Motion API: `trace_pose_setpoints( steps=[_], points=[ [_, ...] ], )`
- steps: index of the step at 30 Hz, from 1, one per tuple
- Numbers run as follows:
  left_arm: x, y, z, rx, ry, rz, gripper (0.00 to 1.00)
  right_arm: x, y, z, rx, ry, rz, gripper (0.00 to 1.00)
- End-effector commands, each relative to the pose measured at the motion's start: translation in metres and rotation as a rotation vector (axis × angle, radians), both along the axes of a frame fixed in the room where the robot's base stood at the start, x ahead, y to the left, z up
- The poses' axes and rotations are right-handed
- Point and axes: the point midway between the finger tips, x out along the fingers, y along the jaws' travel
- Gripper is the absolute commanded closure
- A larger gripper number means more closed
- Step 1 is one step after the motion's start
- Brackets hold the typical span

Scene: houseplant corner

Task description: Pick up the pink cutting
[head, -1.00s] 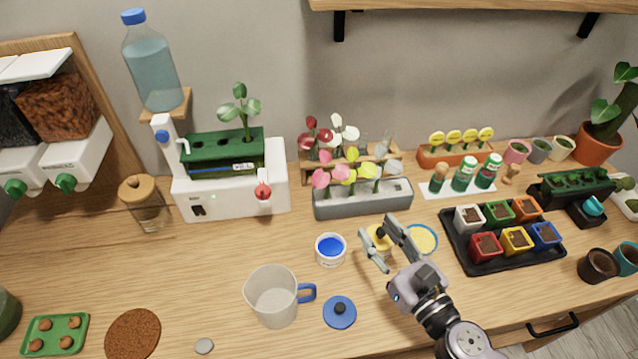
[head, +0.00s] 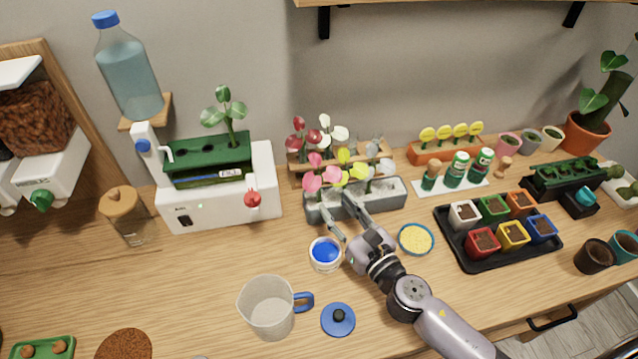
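The pink cutting (head: 315,183), with pink blooms, stands at the left end of the grey trough (head: 393,198). A yellow cutting (head: 343,178) and a grey-leaved cutting (head: 379,165) stand to its right in the same trough. My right gripper (head: 337,203) is open, its two fingers pointing at the trough's front near the pink cutting. Nothing shows between the fingers. The lower part of the pink cutting is hard to make out. My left gripper is not in view.
A wooden rack with red blooms (head: 297,127) and white blooms (head: 333,132) stands close behind the trough. A blue-filled pot (head: 325,254), a yellow dish (head: 416,239) and a jug (head: 267,306) stand near my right arm. The black tray (head: 466,263) of pots is farther right.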

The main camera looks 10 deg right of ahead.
Motion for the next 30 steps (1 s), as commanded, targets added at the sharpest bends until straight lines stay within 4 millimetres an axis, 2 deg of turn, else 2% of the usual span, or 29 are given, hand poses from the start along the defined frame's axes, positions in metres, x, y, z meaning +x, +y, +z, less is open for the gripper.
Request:
trace_pose_setpoints(
  steps=[3,11,20,30],
  points=[
    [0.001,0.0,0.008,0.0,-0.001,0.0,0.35,0.02,0.007,0.002,0.002,0.0,0.001,0.63],
    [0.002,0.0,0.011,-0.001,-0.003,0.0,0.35,0.037,0.012,0.0,0.002,0.001,0.0,0.63],
    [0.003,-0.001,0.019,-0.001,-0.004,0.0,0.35,0.077,0.023,-0.002,0.002,0.0,0.0,0.63],
    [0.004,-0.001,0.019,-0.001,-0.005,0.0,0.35,0.082,0.025,-0.003,0.001,0.0,0.001,0.65]
  ],
)
